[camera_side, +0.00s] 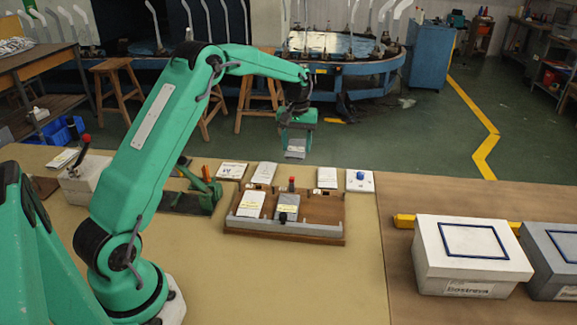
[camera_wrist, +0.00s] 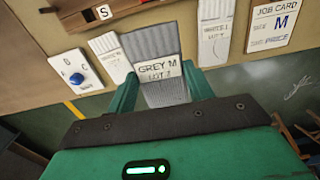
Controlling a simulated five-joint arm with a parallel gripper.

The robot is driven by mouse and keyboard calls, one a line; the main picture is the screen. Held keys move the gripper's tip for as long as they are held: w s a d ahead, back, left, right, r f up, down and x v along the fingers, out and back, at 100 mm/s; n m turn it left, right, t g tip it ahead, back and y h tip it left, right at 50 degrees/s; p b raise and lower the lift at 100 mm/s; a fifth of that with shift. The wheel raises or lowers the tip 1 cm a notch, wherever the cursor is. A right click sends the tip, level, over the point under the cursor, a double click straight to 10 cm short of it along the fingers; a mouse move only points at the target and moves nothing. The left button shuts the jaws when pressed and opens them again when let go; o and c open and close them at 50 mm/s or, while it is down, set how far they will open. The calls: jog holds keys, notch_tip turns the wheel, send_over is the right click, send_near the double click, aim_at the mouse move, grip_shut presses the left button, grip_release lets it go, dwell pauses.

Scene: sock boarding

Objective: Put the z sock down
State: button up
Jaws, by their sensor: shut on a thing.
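My gripper (camera_side: 297,138) is raised above the back edge of the table, pointing down. It is shut on a grey sock (camera_side: 295,151). In the wrist view the grey sock (camera_wrist: 152,43) lies between the two fingers and carries a white band lettered "GREY M" with a second line like "LOT 2". No "z" mark is readable on it. The held sock appears clear of the tabletop in the side view.
A job card marked M (camera_wrist: 276,25) and a blue-knobbed dial (camera_side: 360,182) flank the socks.

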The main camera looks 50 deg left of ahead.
jog(key=s+d+r, duration=0.2)
jog(key=s+d, duration=0.6)
jog(key=d, duration=0.3)
jog(key=s+d+r, duration=0.3)
jog(key=s+d, duration=0.5)
jog(key=d, duration=0.4)
jog(key=shift+s, duration=0.4)
jog(key=shift+a, duration=0.1)
send_over(287, 206)
notch_tip(287, 206, down, 7)
jog(key=shift+f, duration=2)
jog(key=shift+f, duration=0.15)
jog(key=o, duration=1)
jog(key=shift+c, duration=0.2)
